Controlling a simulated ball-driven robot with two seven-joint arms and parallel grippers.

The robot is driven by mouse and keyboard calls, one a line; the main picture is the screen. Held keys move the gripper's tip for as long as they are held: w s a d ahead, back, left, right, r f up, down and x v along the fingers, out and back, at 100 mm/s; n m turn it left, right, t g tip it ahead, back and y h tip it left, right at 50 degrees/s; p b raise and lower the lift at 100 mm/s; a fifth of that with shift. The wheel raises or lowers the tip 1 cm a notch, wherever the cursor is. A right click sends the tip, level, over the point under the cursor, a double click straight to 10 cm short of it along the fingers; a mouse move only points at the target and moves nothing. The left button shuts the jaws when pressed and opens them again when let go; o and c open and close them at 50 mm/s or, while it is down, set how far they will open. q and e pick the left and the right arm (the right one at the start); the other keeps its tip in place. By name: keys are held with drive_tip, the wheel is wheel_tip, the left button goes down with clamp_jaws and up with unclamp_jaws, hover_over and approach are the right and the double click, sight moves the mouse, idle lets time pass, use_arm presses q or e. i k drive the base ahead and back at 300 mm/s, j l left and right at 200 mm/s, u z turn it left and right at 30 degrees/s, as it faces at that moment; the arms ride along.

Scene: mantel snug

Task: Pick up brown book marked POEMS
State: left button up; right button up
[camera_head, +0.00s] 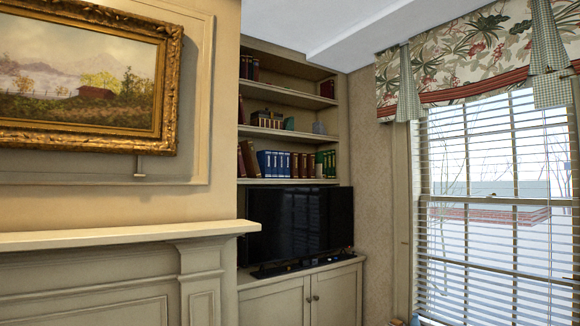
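No lettering is readable on any spine, so I cannot tell which book is marked POEMS. Brown or dark red books stand in the recessed shelves. A tall brown pair (248,158) leans at the left of the lowest shelf, beside blue books (270,163). Several brown books (303,165) stand right of the blue ones. Another brown book (327,88) is at the right of the upper shelf, and dark red ones (254,69) are at its left. Neither of my grippers is in view.
A black television (297,223) stands on the cabinet (318,299) below the shelves. The mantel shelf (130,235) juts out at the left, under a gold-framed painting (85,78). A window with blinds (495,205) is at the right.

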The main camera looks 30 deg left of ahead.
sight(294, 156)
drive_tip(key=i+j+u, duration=0.1)
drive_tip(key=i+j, duration=0.3)
drive_tip(key=i+j+u, duration=0.1)
drive_tip(key=i+j, duration=0.25)
drive_tip(key=i+j+u, duration=0.1)
drive_tip(key=i+j, duration=0.25)
drive_tip(key=i, duration=0.2)
drive_tip(key=i+j+u, duration=0.15)
drive_tip(key=i+j, duration=0.15)
drive_tip(key=i, duration=0.15)
drive_tip(key=i+j+u, duration=0.1)
drive_tip(key=i+j, duration=0.15)
drive_tip(key=i, duration=0.25)
drive_tip(key=i+j+u, duration=0.1)
drive_tip(key=i, duration=0.4)
drive_tip(key=j, duration=0.1)
